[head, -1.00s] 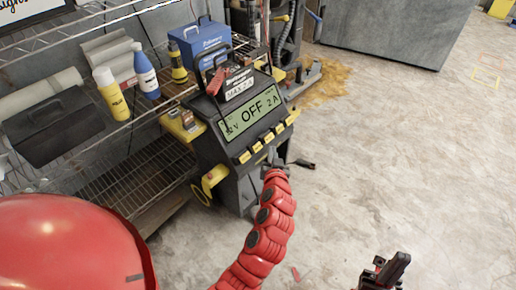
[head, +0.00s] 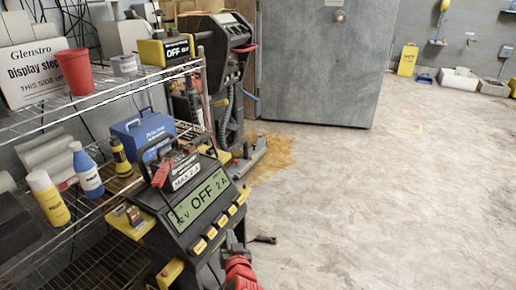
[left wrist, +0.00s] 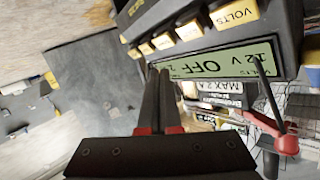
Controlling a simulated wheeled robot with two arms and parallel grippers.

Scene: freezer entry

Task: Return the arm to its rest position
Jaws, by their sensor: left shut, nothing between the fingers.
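My left arm (head: 240,272) comes in red at the bottom of the head view, close beside the battery charger's lower right side. In the left wrist view my left gripper (left wrist: 158,78) is shut, its two dark fingers together and nothing between them. The fingertips appear just in front of the charger (left wrist: 225,30); I cannot tell if they touch it. The charger (head: 195,215) shows OFF, 12 V and 2 A on its green display, with yellow buttons below. My right gripper is out of view.
A wire shelf (head: 110,95) at left holds a red cup (head: 74,70), a blue box (head: 143,133) and bottles. A second charger (head: 222,45) stands behind. A grey metal cabinet or door (head: 315,65) is at the back. The concrete floor at right is open.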

